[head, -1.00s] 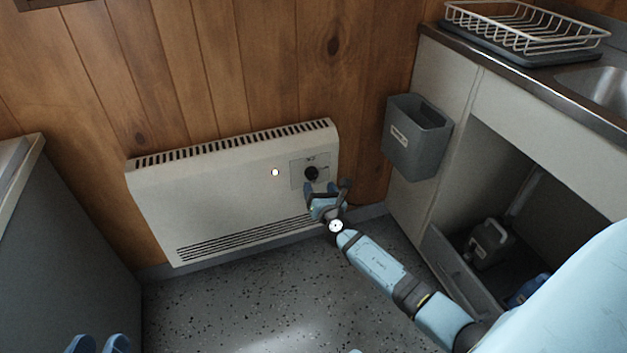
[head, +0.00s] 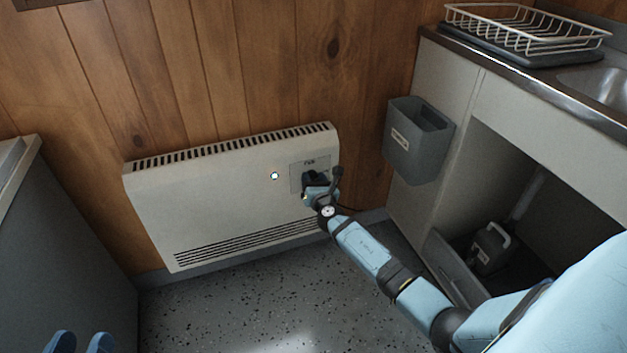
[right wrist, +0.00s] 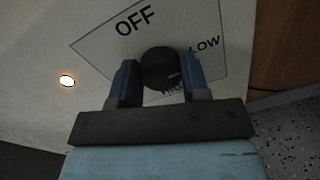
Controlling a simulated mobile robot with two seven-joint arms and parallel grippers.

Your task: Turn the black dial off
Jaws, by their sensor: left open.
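The black dial (right wrist: 160,68) sits on the heater's control plate (right wrist: 95,48), with OFF printed at upper left, LOW at right and a partly hidden label below. A pale mark on the dial points right, towards the LOW side, away from OFF. My right gripper (right wrist: 161,78) has one finger on each side of the dial, and both appear to touch it. In the head view my right gripper (head: 318,188) covers most of the dial. My left gripper (head: 80,343) is open and empty at the bottom left edge.
The white heater (head: 220,200) hangs on the wood wall, with a lit lamp (head: 274,176) left of the plate. A grey bin (head: 415,150) hangs on the cabinet to the right. A grey cabinet (head: 65,240) stands left. The speckled floor between is clear.

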